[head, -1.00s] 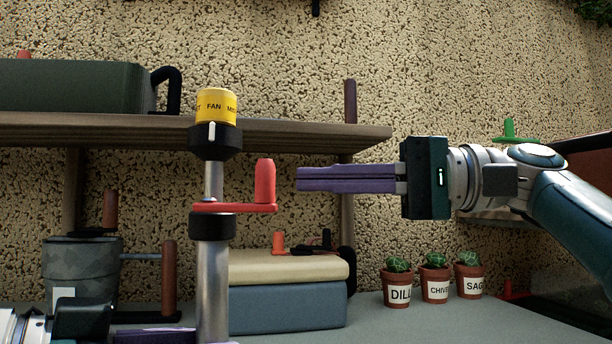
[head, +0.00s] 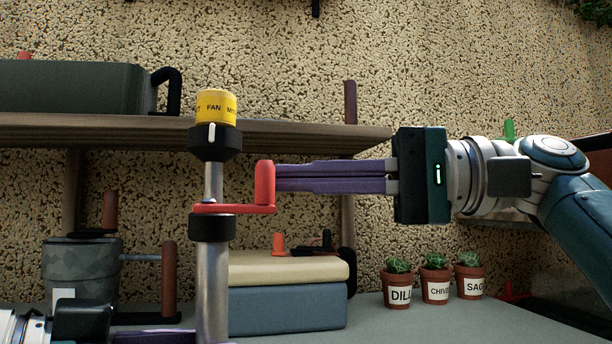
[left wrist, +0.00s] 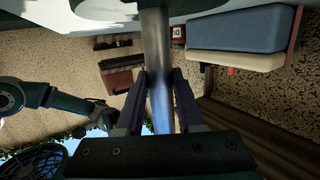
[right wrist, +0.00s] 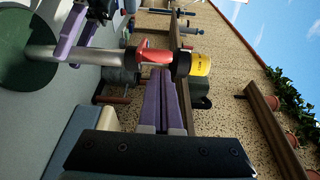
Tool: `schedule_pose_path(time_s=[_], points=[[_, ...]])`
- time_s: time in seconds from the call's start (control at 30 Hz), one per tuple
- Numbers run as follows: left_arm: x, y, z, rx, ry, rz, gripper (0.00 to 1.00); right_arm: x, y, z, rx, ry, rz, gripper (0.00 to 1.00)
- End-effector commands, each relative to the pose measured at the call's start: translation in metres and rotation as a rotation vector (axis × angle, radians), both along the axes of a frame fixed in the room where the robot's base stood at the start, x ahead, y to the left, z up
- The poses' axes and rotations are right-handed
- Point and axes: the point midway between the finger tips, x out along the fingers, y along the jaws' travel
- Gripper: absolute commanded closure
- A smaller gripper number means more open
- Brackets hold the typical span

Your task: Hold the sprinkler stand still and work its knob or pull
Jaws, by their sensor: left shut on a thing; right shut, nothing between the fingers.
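The sprinkler stand is an upright metal pole (head: 212,285) with a red crank handle (head: 265,185) on a black collar (head: 212,227). Above are a black ring with a white mark and a yellow dial (head: 216,106) reading FAN. My left gripper (head: 190,338) is shut on the pole low down; the left wrist view shows the pole (left wrist: 157,60) between its fingers (left wrist: 160,85). My right gripper (head: 280,176) is shut and empty, its fingertips beside the red handle's right side. In the right wrist view its tips (right wrist: 160,72) are by the red handle (right wrist: 155,55); contact is unclear.
A wooden shelf (head: 290,134) runs behind the dial with a dark green box (head: 70,88) on it. A cream and blue box (head: 285,305), a grey bucket (head: 80,270) and potted herbs (head: 435,285) stand on the bench behind.

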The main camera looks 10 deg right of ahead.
Motion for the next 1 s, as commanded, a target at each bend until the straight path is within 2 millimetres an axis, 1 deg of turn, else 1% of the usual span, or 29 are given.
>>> schedule_pose_path(time_s=[0.2, 0.47, 1.0], points=[[0.0, 0.0, -0.001, 0.004, 0.001, -0.002, 1.0, 0.0, 0.0, -0.004, -0.014, 0.009, -0.078, 1.0], [-0.001, 0.0, -0.001, 0.003, 0.001, -0.002, 1.0, -0.002, 0.0, -0.005, -0.018, 0.01, -0.13, 1.0], [0.0, 0.0, -0.001, 0.003, 0.001, -0.002, 1.0, -0.011, 0.001, -0.001, -0.006, 0.001, -0.235, 1.0]])
